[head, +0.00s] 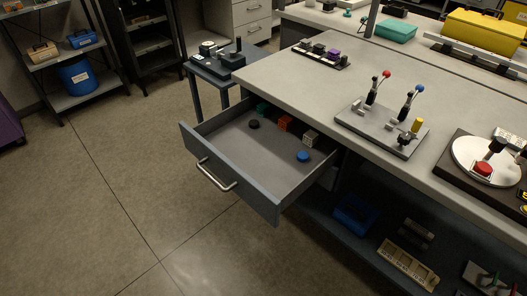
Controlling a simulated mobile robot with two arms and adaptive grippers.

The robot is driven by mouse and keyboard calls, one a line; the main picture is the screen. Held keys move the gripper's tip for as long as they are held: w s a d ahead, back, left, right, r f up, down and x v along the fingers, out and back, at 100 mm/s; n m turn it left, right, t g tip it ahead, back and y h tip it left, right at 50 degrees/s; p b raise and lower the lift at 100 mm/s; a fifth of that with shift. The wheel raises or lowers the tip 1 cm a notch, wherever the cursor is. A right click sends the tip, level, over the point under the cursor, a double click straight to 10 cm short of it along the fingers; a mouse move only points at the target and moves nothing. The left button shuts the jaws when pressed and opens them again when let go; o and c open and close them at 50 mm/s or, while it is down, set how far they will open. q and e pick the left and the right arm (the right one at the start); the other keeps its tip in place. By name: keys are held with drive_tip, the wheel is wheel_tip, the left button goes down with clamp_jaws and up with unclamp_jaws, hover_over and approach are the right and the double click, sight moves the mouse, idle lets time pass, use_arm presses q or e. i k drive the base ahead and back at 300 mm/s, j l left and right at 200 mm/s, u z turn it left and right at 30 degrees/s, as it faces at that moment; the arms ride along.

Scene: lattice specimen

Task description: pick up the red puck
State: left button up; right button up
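A short red round piece (483,168), which looks like the red puck, sits on a white round plate (465,150) at the right edge of the workbench. The plate rests on a dark base (450,170). A dark upright part (497,145) stands just behind the red piece and partly overlaps the plate. Neither of my grippers shows in the head view.
An open drawer (235,190) juts out below the bench, holding a blue puck (303,156), a black puck (254,123) and several cubes. A grey lever board (375,130) stands left of the plate. The bench's middle (290,85) and the floor at left are clear.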

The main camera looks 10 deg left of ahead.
sight(483, 169)
drive_tip(key=k+z, duration=0.15)
drive_tip(key=z, duration=1.1)
drive_tip(key=u, duration=0.35)
drive_tip(key=l+u, duration=0.3)
drive_tip(key=u, duration=0.15)
drive_tip(key=k+l+u, duration=0.15)
drive_tip(key=u, duration=0.25)
drive_tip(key=k+l+u, duration=0.15)
drive_tip(key=l+u, duration=0.3)
drive_tip(key=k+l, duration=0.35)
drive_tip(key=i+l, duration=0.1)
drive_tip(key=i, duration=0.35)
